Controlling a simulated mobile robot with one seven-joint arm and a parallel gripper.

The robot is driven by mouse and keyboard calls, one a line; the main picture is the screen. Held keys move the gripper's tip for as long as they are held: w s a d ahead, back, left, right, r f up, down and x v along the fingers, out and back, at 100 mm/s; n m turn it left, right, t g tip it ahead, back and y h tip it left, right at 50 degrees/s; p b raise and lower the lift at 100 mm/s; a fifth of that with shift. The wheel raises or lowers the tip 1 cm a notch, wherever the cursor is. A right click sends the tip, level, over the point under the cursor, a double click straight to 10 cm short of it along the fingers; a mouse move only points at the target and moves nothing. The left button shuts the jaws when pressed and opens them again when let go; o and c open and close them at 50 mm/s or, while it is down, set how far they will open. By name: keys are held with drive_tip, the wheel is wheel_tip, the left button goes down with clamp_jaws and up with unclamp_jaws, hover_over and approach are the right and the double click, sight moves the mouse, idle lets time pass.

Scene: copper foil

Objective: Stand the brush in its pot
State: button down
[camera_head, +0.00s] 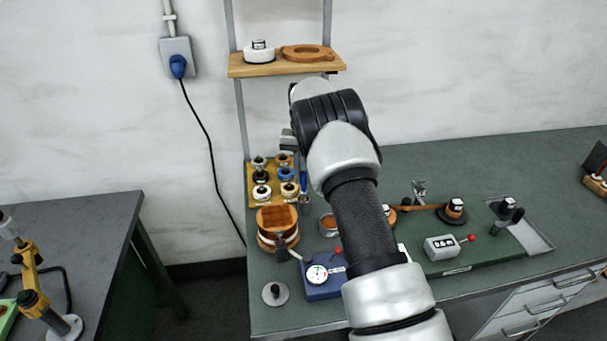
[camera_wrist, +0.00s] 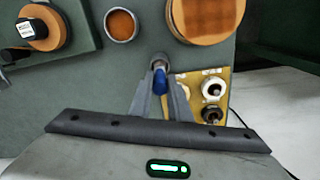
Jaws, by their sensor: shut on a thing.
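My gripper (camera_wrist: 161,93) is shut on the brush in the wrist view, where the brush's blue part (camera_wrist: 159,80) shows between the fingertips. The blue part also shows in the camera_head view (camera_head: 303,182), upright beside the spool rack. A small grey round piece (camera_wrist: 160,60) is at the brush's far end; I cannot tell if it is part of the brush or a separate holder. A round grey-rimmed pot (camera_wrist: 108,27) with a brown inside stands apart from the brush. It also shows in the camera_head view (camera_head: 321,230). My arm hides most of the gripper there.
A yellow rack (camera_head: 251,190) holds several spools. A blue box with a dial (camera_head: 317,290) lies in front. A green machine base (camera_head: 470,262) occupies the right. A shelf (camera_head: 270,70) hangs above.

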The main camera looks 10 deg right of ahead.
drive_tip(key=c, duration=1.3)
unclamp_jaws()
drive_tip(key=shift+o, duration=0.2)
drive_tip(key=shift+r+p, duration=0.6)
drive_tip(key=shift+r, duration=0.45)
drive_tip(key=shift+r+p, duration=0.8)
drive_tip(key=shift+r, duration=2.7)
